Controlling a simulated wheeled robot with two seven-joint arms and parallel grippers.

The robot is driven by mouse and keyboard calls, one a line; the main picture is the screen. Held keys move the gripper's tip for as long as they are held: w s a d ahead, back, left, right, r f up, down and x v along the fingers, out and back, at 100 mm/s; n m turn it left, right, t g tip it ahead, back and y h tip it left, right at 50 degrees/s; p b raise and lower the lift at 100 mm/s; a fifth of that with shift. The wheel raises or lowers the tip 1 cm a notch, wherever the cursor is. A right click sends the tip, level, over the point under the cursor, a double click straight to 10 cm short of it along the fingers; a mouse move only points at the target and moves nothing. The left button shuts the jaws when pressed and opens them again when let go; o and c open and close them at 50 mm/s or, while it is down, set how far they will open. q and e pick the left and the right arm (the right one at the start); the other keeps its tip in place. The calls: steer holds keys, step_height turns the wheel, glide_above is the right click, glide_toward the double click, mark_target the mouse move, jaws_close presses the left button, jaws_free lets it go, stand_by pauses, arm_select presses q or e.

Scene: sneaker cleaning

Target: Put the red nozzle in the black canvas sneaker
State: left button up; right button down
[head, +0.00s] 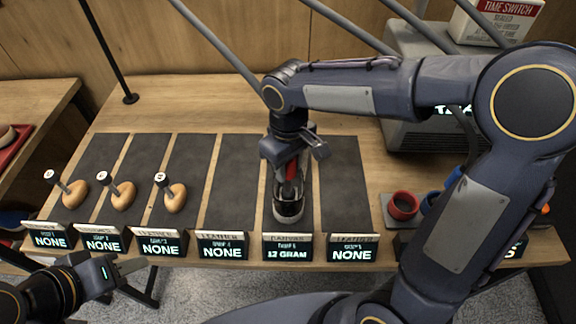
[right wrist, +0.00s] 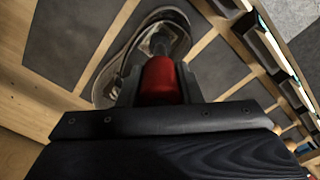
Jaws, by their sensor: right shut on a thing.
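The black canvas sneaker (head: 288,207) stands on a dark mat above the label reading CANVAS and 12 GRAM. It also shows in the right wrist view (right wrist: 112,84), partly hidden by my gripper. My right gripper (head: 291,172) is above the sneaker, shut on the red nozzle (right wrist: 161,80). The nozzle also shows between the fingers in the head view (head: 291,170). Its lower end overlaps the shoe opening in both views; I cannot tell how deep it sits. My left gripper (head: 125,277) is low at the left, away from the sneaker; its finger gap is unclear.
Several wooden knobs with numbered tops, such as this one (head: 176,196), stand on the left mats. A red cup (head: 403,206) and blue items (head: 430,203) are at the right. A grey machine (head: 420,135) stands behind. Label displays (head: 222,246) line the front edge.

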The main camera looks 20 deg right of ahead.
steer(key=shift+f, duration=0.25)
steer(key=shift+f, duration=0.2)
steer(key=c, duration=1)
jaws_free()
steer(key=shift+r, duration=0.15)
